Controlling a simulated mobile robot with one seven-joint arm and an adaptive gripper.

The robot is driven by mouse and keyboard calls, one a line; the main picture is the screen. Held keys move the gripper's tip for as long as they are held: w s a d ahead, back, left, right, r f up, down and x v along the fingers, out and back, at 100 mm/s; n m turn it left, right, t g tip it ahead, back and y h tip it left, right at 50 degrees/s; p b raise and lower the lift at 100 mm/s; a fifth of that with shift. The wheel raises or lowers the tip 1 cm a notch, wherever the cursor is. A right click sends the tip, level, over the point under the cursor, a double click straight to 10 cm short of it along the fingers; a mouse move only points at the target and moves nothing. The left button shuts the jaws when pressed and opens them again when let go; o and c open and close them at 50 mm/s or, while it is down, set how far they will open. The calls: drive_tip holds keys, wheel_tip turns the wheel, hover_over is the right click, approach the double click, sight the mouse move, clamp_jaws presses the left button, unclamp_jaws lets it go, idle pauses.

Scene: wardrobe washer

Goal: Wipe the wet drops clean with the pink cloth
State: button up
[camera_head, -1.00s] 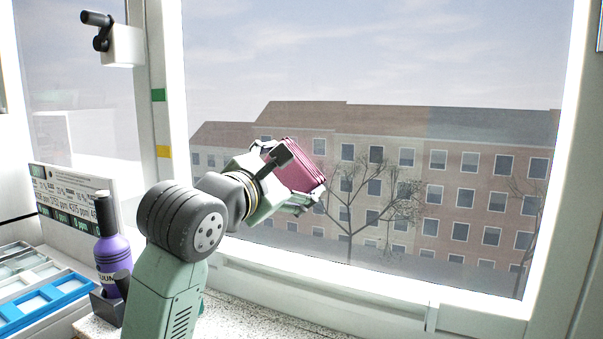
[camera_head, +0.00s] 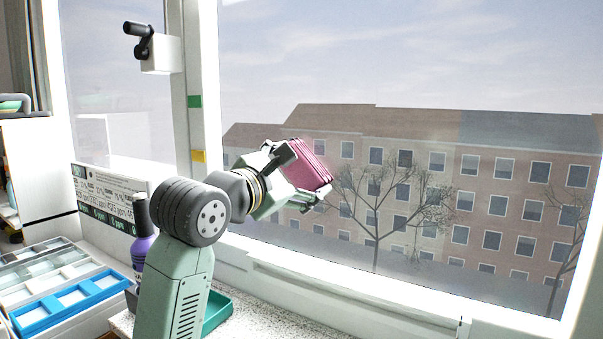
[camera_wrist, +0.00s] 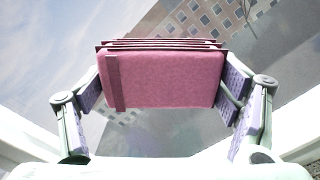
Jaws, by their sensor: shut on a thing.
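The pink cloth (camera_head: 311,164) is a folded, layered pad held in front of the window. It also shows large in the wrist view (camera_wrist: 165,80), with its stacked folds at the top. My gripper (camera_head: 290,178) is shut on it, with a finger on each side of the pad in the wrist view (camera_wrist: 163,95). I cannot tell whether the cloth touches the glass. The window pane (camera_head: 400,60) fills the right of the head view. A hazy patch shows on the glass around and below the cloth; I cannot make out separate drops.
A purple bottle (camera_head: 141,250) stands behind my arm at left, near blue and grey trays (camera_head: 60,308). A teal tray (camera_head: 217,312) sits on the speckled counter (camera_head: 262,318).

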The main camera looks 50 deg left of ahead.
sight(326, 166)
drive_tip(key=shift+r, duration=0.4)
drive_tip(key=shift+w+d+f+b, duration=0.1)
drive_tip(key=shift+w+d+b, duration=0.1)
drive_tip(key=shift+d, duration=0.25)
drive_tip(key=shift+w+d+f+b, duration=0.1)
drive_tip(key=shift+w+d+b, duration=0.05)
drive_tip(key=shift+d, duration=0.25)
drive_tip(key=shift+w+d+r+b, duration=0.1)
drive_tip(key=shift+w+d+b, duration=0.45)
drive_tip(key=shift+d, duration=1)
drive_tip(key=shift+w+d+b, duration=0.4)
drive_tip(key=shift+d+b, duration=0.15)
drive_tip(key=shift+d, duration=0.95)
drive_tip(key=shift+w+d+r+b, duration=0.1)
drive_tip(key=shift+w+d+b, duration=0.45)
drive_tip(key=shift+d, duration=1)
drive_tip(key=shift+w+d+f+b, duration=0.1)
drive_tip(key=shift+w+d+b, duration=0.35)
drive_tip(key=shift+d, duration=0.75)
drive_tip(key=shift+w+d+r+b, duration=0.1)
drive_tip(key=shift+w+d+b, duration=0.1)
drive_tip(key=shift+d+b, duration=0.7)
drive_tip(key=shift+w+d+f+b, duration=0.1)
drive_tip(key=shift+w+d+b, duration=0.2)
drive_tip(key=shift+d, duration=1.15)
drive_tip(key=shift+w+a, duration=0.1)
drive_tip(key=shift+a, duration=0.05)
